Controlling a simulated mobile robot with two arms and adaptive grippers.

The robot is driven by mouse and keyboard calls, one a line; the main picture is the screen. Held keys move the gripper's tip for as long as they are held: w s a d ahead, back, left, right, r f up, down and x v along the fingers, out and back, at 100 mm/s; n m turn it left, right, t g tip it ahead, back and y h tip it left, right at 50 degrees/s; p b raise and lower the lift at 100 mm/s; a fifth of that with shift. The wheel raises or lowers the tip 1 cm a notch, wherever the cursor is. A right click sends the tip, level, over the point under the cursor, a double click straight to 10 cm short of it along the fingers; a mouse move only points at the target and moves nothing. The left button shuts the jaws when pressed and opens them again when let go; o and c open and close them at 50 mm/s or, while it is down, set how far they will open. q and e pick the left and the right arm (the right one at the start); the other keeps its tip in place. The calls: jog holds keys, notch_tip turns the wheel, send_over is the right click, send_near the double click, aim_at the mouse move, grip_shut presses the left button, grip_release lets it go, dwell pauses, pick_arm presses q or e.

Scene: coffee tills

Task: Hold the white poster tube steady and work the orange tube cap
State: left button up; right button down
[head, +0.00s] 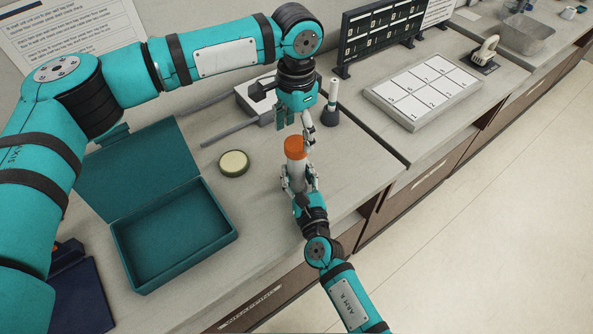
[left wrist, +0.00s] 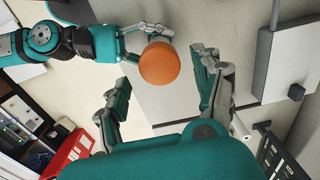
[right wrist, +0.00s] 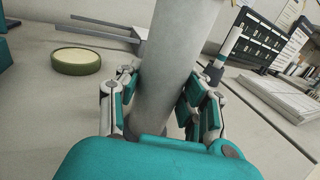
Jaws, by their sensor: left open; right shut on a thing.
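The white poster tube (head: 297,179) stands upright above the counter's front part, with the orange tube cap (head: 294,147) on its top end. My right gripper (head: 300,186) is shut on the tube around its middle; the right wrist view shows the tube (right wrist: 174,75) between its fingers (right wrist: 160,105). My left gripper (head: 294,122) is open just above and behind the cap. In the left wrist view the cap (left wrist: 159,64) lies beyond and between the spread fingers (left wrist: 166,85), apart from them. The tube's lower end is hidden by my right gripper.
An open teal box (head: 175,235) lies at left, with a round green-rimmed lid (head: 234,163) near it. A marker-like stick in a dark holder (head: 331,105) stands behind the tube. A numbered tray (head: 424,90) lies at right. Counter between is clear.

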aim_at(296, 142)
pick_arm(q)
jog(key=shift+f, duration=1.75)
jog(key=c, duration=1)
jog(key=shift+c, duration=0.2)
jog(key=shift+r, duration=0.35)
jog(key=shift+r, duration=2.55)
jog(key=shift+w, duration=0.1)
jog(key=shift+w+a+r, duration=0.65)
jog(key=shift+w+r, duration=0.1)
jog(key=shift+r, duration=0.25)
jog(key=shift+w+a+r, duration=0.65)
jog(key=shift+w+r, duration=0.05)
jog(key=shift+r, duration=0.3)
jog(key=shift+w+a+r, duration=0.65)
jog(key=shift+w+r, duration=0.1)
jog(key=shift+r, duration=0.25)
